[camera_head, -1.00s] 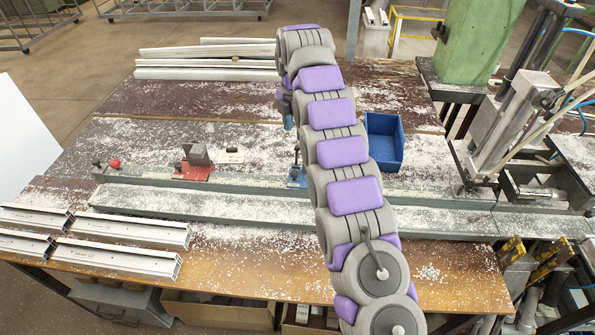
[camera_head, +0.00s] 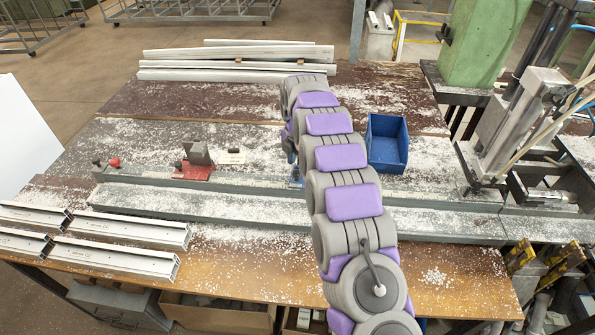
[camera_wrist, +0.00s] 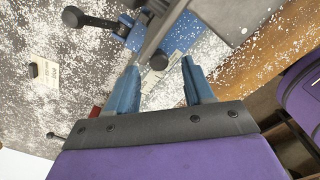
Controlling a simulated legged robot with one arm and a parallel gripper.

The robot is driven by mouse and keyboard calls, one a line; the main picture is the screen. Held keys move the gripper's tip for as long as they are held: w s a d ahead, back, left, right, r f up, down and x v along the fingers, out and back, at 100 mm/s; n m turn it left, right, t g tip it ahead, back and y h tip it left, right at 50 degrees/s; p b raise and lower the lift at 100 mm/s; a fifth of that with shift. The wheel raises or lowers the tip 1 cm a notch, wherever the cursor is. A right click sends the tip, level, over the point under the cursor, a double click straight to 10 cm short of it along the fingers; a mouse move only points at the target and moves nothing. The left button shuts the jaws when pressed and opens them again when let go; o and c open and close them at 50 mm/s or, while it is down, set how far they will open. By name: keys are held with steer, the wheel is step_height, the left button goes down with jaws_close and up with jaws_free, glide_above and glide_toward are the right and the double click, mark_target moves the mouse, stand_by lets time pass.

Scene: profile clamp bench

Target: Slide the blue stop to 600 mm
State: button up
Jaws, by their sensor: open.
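The blue stop (camera_head: 297,180) sits on the grey rail (camera_head: 240,186), mostly hidden behind my arm in the head view. In the wrist view the blue stop (camera_wrist: 183,35) lies just beyond my fingertips, with a grey metal bar crossing in front of it. My gripper (camera_wrist: 160,72) is open, its two blue fingers apart and pointing toward the stop. I see no clear contact. In the head view my gripper (camera_head: 291,150) is mostly hidden by the arm, above the stop. The 600 mm mark cannot be read in either view.
A red stop with a grey block (camera_head: 195,165) sits on the rail to the left, near a white card (camera_head: 231,156). A blue bin (camera_head: 387,145) stands to the right. White profiles (camera_head: 120,245) lie front left. White chips cover the bench.

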mark_target(296, 172)
steer(key=shift+a+f, duration=0.2)
steer(key=shift+f, duration=0.7)
steer(key=shift+a+f, duration=0.2)
steer(key=shift+f, duration=0.65)
steer(key=shift+d, duration=0.1)
steer(key=shift+d, duration=0.2)
steer(key=shift+c, duration=0.4)
steer(key=shift+a, duration=0.2)
jaws_close()
